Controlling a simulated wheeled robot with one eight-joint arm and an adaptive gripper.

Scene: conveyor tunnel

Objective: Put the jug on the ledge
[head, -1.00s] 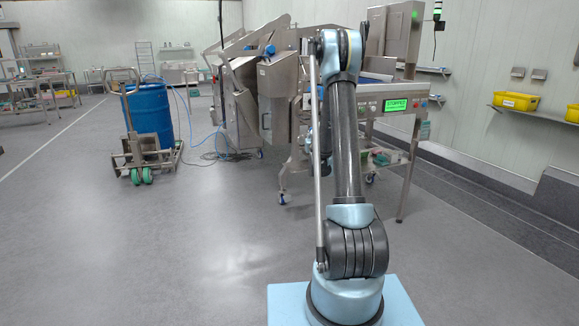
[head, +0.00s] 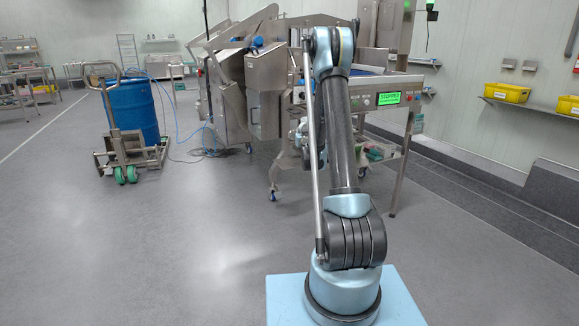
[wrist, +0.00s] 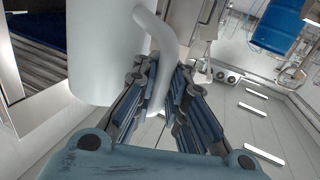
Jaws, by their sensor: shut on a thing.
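The white jug (wrist: 105,45) fills the upper left of the wrist view, and its curved handle (wrist: 168,45) reaches between my fingers. My gripper (wrist: 163,80) is shut on this handle, with a finger on each side. In the head view my arm hides the gripper and the jug. A wall shelf (head: 545,110) at the right is a ledge-like surface; I cannot tell whether it is the ledge of the task.
A steel machine with a green "STOPPED" display (head: 389,98) stands ahead, behind my arm. Yellow bins (head: 506,92) sit on the wall shelf. A blue drum (head: 133,108) on a trolley (head: 130,158) stands left, with a hose on the floor. Floor at front left is clear.

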